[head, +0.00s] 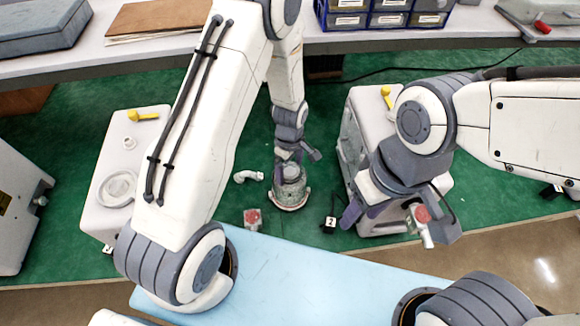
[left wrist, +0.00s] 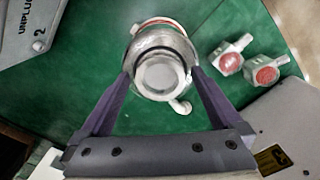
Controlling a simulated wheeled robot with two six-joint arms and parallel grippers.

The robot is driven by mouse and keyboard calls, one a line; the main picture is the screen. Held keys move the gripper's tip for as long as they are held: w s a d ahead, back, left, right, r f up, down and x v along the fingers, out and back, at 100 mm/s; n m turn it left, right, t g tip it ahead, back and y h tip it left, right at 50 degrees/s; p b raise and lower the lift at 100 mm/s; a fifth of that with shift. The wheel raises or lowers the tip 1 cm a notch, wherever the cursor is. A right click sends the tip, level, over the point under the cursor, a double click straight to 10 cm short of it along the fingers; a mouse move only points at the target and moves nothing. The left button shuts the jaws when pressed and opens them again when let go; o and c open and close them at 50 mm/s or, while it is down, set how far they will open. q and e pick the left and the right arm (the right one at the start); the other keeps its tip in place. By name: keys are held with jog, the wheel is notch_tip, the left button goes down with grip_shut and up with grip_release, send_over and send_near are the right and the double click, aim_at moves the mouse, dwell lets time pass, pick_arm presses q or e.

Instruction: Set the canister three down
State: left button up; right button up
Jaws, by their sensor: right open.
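The canister (head: 290,186), a grey metal cylinder with a pale lower rim, is upright over the green floor. My left gripper (head: 291,163) comes down on it from above. In the left wrist view the canister's round end (left wrist: 160,75) sits between the two fingers, which touch it on both sides. I cannot tell whether its underside touches the floor, and no number shows on it. My right gripper (head: 397,222) is open, low beside the right-hand pump, with a red-capped metal fitting (head: 424,222) showing between its fingers.
A white pump unit (head: 100,215) with a round ring on top stands at the left. Another (head: 362,105) stands at the right, near a "2" tag (head: 329,223). A white elbow (head: 246,176) and a red-capped fitting (head: 252,219) lie near the canister. A blue surface (head: 300,275) is in front.

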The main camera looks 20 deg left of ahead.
pick_arm(q)
jog(key=shift+r, duration=0.4)
jog(key=s+d+r+m+b, duration=0.2)
jog(key=r, duration=0.6)
jog(key=s+d+r+m+b, duration=0.1)
jog(key=s+d+r+m, duration=0.1)
jog(key=r, duration=0.5)
jog(key=s+d+r+m, duration=0.2)
jog(key=s+r+m, duration=0.1)
jog(key=s+m, duration=0.5)
jog(key=s+d+r+m+h, duration=0.1)
jog(key=s+r+m, duration=0.3)
jog(key=s+m, duration=0.5)
jog(key=shift+s+d, duration=0.4)
jog(key=shift+d, duration=0.15)
